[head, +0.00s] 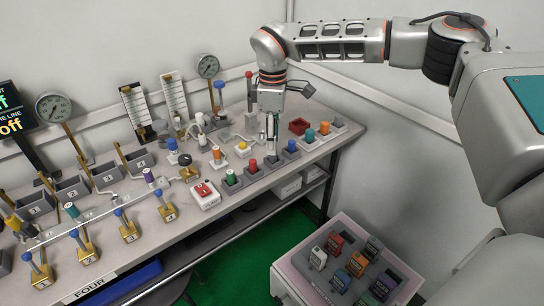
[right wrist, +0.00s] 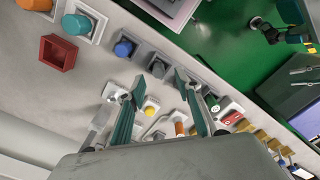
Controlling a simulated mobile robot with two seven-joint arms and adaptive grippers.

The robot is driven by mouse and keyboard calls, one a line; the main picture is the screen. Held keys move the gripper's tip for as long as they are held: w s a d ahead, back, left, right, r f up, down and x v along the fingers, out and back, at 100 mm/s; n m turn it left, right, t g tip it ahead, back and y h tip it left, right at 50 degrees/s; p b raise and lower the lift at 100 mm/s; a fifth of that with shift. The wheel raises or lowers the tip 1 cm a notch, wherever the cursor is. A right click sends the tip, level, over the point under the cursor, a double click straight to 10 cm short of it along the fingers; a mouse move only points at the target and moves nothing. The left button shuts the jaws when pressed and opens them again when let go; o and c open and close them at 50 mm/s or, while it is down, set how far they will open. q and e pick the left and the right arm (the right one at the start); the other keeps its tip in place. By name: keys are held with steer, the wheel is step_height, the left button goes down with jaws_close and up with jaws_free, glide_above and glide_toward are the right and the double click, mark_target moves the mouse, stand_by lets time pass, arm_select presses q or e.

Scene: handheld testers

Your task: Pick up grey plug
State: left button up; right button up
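The grey plug (right wrist: 158,67) stands in a dark square socket in the front row, between the blue plug (right wrist: 124,48) and a socket partly hidden by a finger. In the head view, the grey plug (head: 272,160) is small and dark between the red plug (head: 252,166) and the blue plug (head: 291,146). In the right wrist view, the right gripper (right wrist: 160,73) is open, and the plug shows between the fingertips with gaps at both sides. My left gripper is not in view.
A green plug (head: 231,177), a teal plug (head: 309,135) and an orange plug (head: 324,128) stand nearby. A red open box (head: 299,126) lies behind the row. A red-button box (head: 205,194) is left. A cart (head: 285,262) with several handheld testers stands in front.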

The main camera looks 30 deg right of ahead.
mark_target(273, 157)
step_height(273, 157, down, 4)
steer(key=shift+d+r+b, duration=0.15)
steer(key=shift+r+b, duration=0.1)
steer(key=shift+b, duration=0.2)
steer(key=shift+f, duration=0.4)
steer(key=shift+r, duration=0.2)
steer(key=c, duration=0.9)
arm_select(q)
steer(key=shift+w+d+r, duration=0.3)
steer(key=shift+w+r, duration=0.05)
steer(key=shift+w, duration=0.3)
arm_select(e)
steer(key=shift+o, duration=0.2)
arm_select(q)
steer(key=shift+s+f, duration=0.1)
